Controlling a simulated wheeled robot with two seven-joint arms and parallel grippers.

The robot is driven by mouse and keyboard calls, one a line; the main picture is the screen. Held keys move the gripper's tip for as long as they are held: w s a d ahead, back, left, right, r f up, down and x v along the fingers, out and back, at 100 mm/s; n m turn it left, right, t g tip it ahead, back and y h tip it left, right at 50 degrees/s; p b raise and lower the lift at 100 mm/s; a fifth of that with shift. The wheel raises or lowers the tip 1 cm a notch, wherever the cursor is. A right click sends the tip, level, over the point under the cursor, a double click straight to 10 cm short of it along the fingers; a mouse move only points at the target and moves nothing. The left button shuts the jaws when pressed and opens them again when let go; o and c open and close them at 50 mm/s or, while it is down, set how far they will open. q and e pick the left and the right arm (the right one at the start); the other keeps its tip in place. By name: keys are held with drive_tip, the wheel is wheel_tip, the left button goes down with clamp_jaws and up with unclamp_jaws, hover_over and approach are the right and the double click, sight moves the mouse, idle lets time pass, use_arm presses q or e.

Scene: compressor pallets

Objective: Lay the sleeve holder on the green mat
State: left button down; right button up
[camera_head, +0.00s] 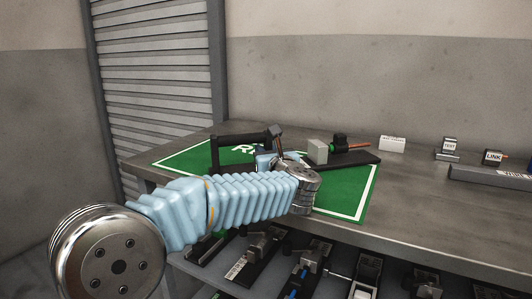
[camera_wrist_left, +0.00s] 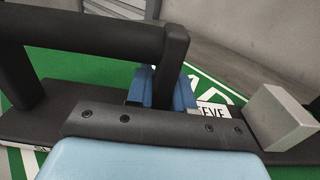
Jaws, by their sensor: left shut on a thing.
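The sleeve holder (camera_head: 357,160) is a long dark base with a black handle, a grey block and a black fitting with an orange-red rod. It is over the green mat (camera_head: 345,190), which has a white border. I cannot tell whether the base touches the mat. My left gripper (camera_head: 268,158) is shut on the holder near its handle; my wrist hides the exact grip. In the left wrist view, the holder's handle (camera_wrist_left: 90,37) crosses the upper left, and blue finger parts (camera_wrist_left: 170,88) show beside its post. My right gripper is out of view.
The mat lies on a grey workbench (camera_head: 430,220). A white label card (camera_head: 392,144), a TEST sign (camera_head: 448,147) and a LINK sign (camera_head: 493,157) stand at the right. A lower shelf holds several dark fixtures. The bench front right of the mat is clear.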

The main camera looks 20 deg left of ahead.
use_arm(q)
drive_tip(key=shift+r, duration=0.1)
drive_tip(key=c, duration=1)
unclamp_jaws()
drive_tip(key=shift+s+d, duration=0.25)
drive_tip(key=b+v, duration=0.2)
drive_tip(key=v, duration=0.9)
drive_tip(key=shift+s+d, duration=0.15)
drive_tip(key=shift+s, duration=0.05)
